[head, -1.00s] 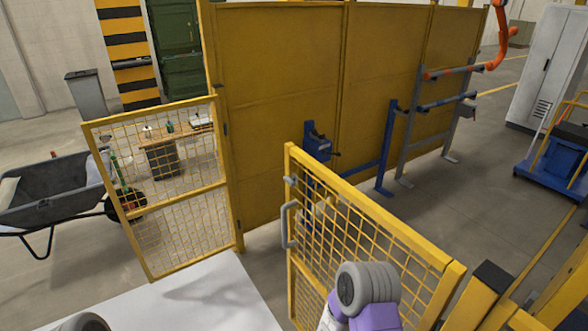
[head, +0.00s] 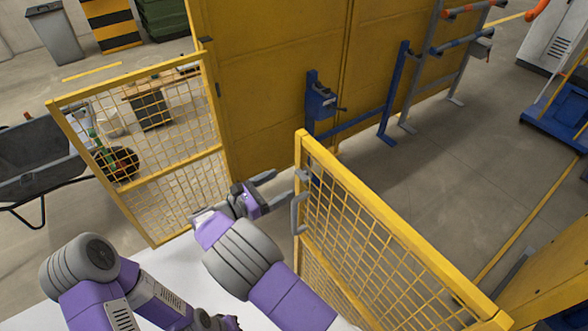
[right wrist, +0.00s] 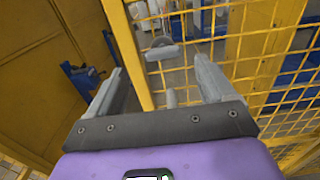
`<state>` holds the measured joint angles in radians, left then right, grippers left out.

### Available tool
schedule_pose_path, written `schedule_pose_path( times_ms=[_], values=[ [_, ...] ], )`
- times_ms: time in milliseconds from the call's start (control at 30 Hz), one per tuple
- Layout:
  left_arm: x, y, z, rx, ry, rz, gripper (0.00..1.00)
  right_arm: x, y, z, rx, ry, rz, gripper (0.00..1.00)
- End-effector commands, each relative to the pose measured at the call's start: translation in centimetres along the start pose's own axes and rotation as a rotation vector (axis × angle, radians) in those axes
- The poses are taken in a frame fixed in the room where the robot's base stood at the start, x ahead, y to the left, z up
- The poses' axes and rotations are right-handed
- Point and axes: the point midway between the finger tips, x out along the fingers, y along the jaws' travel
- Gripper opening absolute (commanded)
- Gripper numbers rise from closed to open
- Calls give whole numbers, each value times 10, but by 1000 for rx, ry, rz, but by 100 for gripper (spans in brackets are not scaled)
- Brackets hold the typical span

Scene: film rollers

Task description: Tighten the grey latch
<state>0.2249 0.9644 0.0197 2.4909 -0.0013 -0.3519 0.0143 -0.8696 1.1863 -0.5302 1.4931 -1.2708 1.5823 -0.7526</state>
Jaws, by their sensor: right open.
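The grey latch (head: 302,175) is a small fitting on the upper post of the yellow mesh gate (head: 375,215). Below it is a grey pull handle (head: 297,213). My right gripper (head: 280,188) is just left of the latch, pointing at the gate edge, open and empty. In the right wrist view, the latch (right wrist: 163,51) shows a round base and a short horizontal bar, ahead between the fingers (right wrist: 157,72). The handle (right wrist: 171,97) shows lower between them. I see no clear contact with either.
A second yellow mesh panel (head: 145,150) stands to the left, with a gap between it and the gate. Behind are a yellow wall (head: 265,90), a blue post with a bracket (head: 318,100) and a blue rail. A grey wheelbarrow (head: 35,155) is far left.

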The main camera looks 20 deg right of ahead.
Motion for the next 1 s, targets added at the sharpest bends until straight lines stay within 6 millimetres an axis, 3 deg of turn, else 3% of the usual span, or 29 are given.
schedule_pose_path(
  times_ms=[333,733,767,1000],
  values=[
    [-2,1,0,0,0,0,0,54,-1,-2,0,6,-3,83],
    [-2,1,0,0,0,0,0,65,-1,-2,0,6,-1,83],
    [-2,1,0,0,0,0,0,65,-1,-2,0,6,-2,81],
    [-2,1,0,0,0,0,0,65,-1,-2,0,6,-1,45]
  ],
)
